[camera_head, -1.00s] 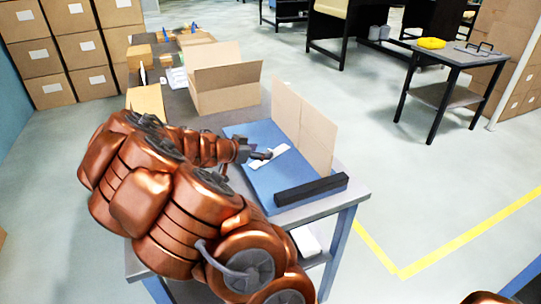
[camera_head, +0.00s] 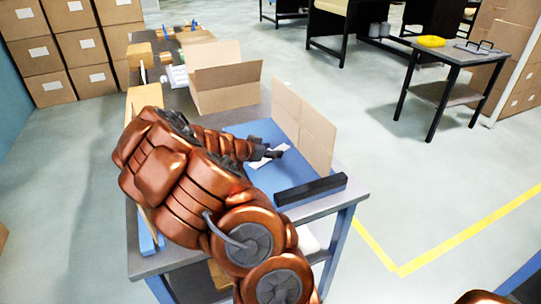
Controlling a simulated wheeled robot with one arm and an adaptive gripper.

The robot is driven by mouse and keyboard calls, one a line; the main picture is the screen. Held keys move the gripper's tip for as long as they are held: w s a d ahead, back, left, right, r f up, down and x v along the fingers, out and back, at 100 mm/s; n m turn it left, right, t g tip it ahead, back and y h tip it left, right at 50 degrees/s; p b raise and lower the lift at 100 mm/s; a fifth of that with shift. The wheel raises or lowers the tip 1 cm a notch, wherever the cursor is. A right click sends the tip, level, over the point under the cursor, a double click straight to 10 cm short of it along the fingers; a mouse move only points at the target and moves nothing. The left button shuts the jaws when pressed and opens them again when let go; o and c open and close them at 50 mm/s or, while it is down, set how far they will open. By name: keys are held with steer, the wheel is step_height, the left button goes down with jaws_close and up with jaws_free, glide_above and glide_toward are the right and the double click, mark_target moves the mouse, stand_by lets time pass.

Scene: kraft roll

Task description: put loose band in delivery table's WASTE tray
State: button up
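A pale, flat strip (camera_head: 257,163), which may be the loose band, is on the blue mat (camera_head: 282,172) of the near workbench. My gripper (camera_head: 275,153) is low over the mat at the strip and covers its middle. The fingers are small and dark here, so I cannot tell whether they are open or closed on the strip. A small dark table (camera_head: 463,56) stands at the upper right, with a yellow item (camera_head: 431,43) and a grey tray-like piece with handles (camera_head: 479,50) on top. No WASTE label is readable, so I cannot tell which tray that is.
Folded cardboard (camera_head: 304,125) stands upright along the mat's right side. A black bar (camera_head: 310,190) lies at its front edge. An open carton (camera_head: 225,85) stands behind the mat. Clear floor (camera_head: 375,150) lies between the workbench and the small table.

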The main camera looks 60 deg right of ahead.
steer(key=c, duration=0.5)
steer(key=shift+c, duration=0.5)
